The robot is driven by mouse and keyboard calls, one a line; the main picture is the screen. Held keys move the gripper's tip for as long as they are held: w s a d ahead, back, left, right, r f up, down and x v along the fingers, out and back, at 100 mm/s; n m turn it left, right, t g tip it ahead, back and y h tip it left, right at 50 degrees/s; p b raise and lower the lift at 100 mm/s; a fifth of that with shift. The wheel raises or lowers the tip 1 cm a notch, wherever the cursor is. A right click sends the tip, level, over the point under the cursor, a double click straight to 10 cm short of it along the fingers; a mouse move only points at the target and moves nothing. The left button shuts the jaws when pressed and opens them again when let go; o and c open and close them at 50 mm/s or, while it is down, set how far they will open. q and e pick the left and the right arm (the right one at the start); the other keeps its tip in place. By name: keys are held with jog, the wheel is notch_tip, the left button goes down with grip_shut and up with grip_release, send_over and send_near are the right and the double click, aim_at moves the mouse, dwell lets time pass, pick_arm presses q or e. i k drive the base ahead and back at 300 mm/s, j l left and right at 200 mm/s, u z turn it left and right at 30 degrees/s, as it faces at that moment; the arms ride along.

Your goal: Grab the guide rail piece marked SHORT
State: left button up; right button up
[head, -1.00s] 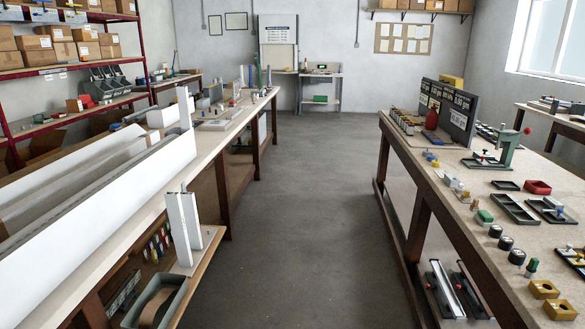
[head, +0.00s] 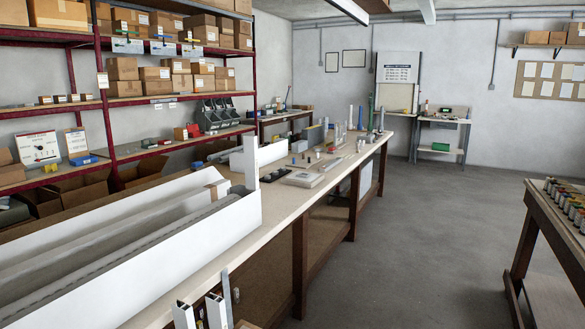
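No piece with a readable SHORT mark shows in the head view. Two pale upright profiles (head: 216,312) with open channel ends stand at the bottom edge, in front of the left bench; their lower parts are cut off. Several small upright pieces (head: 350,118) stand at the far end of the left bench, too small to read or to tell whether any is a guide rail. Neither of my grippers is in view.
The long left bench (head: 279,206) carries a white open trough (head: 160,263) with long profiles in it. Red-framed shelves (head: 105,101) with boxes stand behind. Clear grey floor (head: 408,240) lies between this bench and the right bench (head: 529,235).

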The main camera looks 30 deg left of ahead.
aim_at(250, 145)
jog(key=i+l+u, duration=0.1)
jog(key=i+u, duration=0.35)
jog(key=i+l+u, duration=0.45)
jog(key=i, duration=0.15)
jog(key=i+l+u, duration=0.45)
jog(key=i+j, duration=0.05)
jog(key=j, duration=0.05)
